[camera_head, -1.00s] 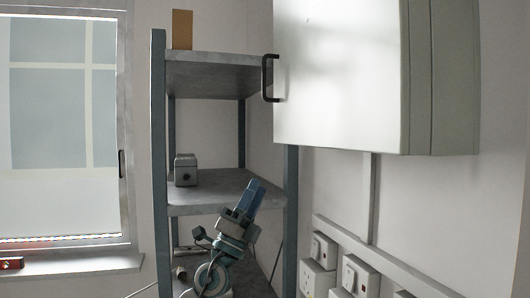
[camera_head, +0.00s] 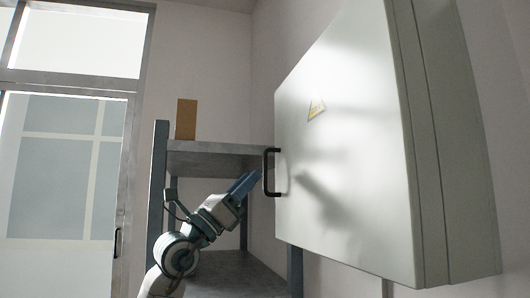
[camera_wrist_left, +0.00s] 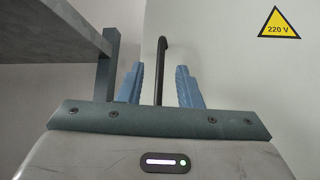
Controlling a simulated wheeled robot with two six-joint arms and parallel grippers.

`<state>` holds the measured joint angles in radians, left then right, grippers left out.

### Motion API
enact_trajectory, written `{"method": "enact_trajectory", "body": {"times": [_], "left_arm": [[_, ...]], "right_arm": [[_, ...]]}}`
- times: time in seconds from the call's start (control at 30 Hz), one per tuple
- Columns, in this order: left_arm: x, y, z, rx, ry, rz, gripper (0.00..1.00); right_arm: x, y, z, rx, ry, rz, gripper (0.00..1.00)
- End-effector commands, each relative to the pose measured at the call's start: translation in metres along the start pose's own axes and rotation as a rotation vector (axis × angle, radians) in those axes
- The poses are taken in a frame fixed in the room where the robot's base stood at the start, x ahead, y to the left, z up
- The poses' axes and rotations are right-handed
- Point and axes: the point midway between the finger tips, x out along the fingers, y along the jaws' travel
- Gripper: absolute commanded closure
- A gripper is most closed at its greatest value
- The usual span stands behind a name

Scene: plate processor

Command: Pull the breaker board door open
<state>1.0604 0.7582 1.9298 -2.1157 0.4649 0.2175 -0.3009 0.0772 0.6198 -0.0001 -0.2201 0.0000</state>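The breaker board door (camera_head: 345,150) is the large pale front of a wall cabinet at the right of the head view. It looks shut. Its black handle (camera_head: 267,172) stands upright at the door's left edge. My left gripper (camera_head: 254,178) reaches up to the handle from the lower left. In the left wrist view the two blue fingers are apart, and the handle (camera_wrist_left: 161,65) stands between them with a gap on each side. The door (camera_wrist_left: 235,75) fills the right of that view. My right gripper is not in view.
A grey shelf rack (camera_head: 225,148) stands behind and left of my arm, with a brown box (camera_head: 186,118) on top. It also shows at the left of the wrist view (camera_wrist_left: 60,35). A yellow 220 V sign (camera_wrist_left: 278,25) is on the door.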

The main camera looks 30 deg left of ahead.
Motion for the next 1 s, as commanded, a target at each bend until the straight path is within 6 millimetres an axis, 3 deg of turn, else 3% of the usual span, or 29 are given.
{"method": "enact_trajectory", "body": {"times": [0.03, 0.3, 0.5, 0.8, 0.83, 1.0], "left_arm": [[0.014, -0.001, 0.005, -0.006, -0.002, -0.001, 0.68], [0.052, -0.001, 0.003, -0.004, -0.001, -0.001, 0.68], [0.064, 0.000, 0.001, -0.001, -0.001, -0.001, 0.68], [0.065, 0.000, 0.000, 0.000, 0.000, -0.001, 0.68], [0.065, 0.000, 0.000, 0.000, 0.000, -0.001, 0.70], [0.065, 0.000, 0.000, 0.000, 0.000, -0.001, 1.00]], "right_arm": [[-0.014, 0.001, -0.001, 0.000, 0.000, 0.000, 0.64], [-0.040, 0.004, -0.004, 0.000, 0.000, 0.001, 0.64], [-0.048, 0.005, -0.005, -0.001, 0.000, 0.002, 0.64], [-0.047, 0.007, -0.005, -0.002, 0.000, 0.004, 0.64], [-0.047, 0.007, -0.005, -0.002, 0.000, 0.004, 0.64], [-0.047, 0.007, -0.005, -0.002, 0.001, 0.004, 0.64]]}}
